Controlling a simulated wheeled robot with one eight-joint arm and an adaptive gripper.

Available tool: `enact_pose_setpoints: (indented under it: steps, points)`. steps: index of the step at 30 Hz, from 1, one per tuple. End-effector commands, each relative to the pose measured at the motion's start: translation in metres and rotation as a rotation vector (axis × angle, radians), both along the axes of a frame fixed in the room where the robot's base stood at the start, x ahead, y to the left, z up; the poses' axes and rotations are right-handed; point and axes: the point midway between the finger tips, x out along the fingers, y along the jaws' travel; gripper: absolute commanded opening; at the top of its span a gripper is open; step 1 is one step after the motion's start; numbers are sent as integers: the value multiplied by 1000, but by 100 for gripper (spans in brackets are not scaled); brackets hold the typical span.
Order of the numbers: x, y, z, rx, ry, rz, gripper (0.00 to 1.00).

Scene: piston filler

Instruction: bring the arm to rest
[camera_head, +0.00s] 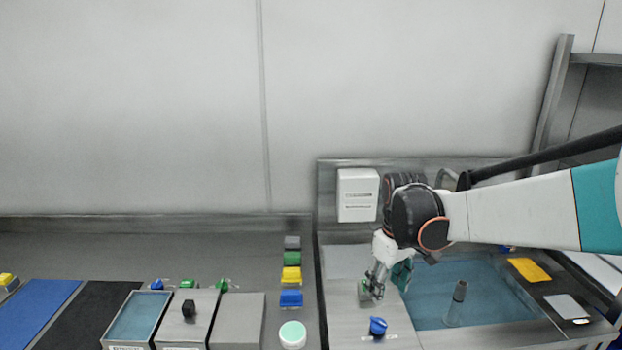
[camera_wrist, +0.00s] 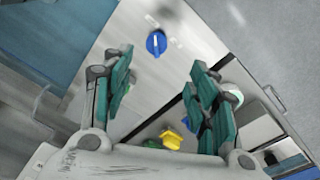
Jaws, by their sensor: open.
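My gripper (camera_head: 378,286) hangs from my arm, which reaches in from the right edge of the head view. It points down over the grey counter just left of the sink. In the wrist view, the teal-padded fingers of my gripper (camera_wrist: 163,88) stand wide apart with nothing held between them. A blue knob (camera_head: 378,326) sits on the counter nearer the camera than my gripper. The blue knob also shows beyond the fingers in the wrist view (camera_wrist: 156,43). My forearm hides part of the counter back and sink.
The blue sink (camera_head: 425,305) holds an upright clear cylinder (camera_head: 456,301). A yellow cloth (camera_head: 530,270) lies on its right. A white dispenser (camera_head: 357,195) is on the back panel. Left are coloured blocks (camera_head: 291,274), a green-lidded jar (camera_head: 293,334) and a black-knobbed grey box (camera_head: 188,326).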

Motion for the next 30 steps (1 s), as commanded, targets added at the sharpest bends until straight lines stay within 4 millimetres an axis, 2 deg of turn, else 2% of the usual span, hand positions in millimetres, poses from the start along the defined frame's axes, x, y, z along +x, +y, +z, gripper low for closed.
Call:
enact_pose_setpoints:
  steps: [1,6,13,18,24,30]
  points:
    - [-12,0,9,1,-24,-19,54]
    - [-47,0,36,12,-114,-97,54]
    - [-96,0,58,37,-238,-203,54]
    - [-132,0,65,65,-327,-278,54]
    - [-171,0,64,105,-429,-365,54]
    - [-198,0,57,144,-510,-431,54]
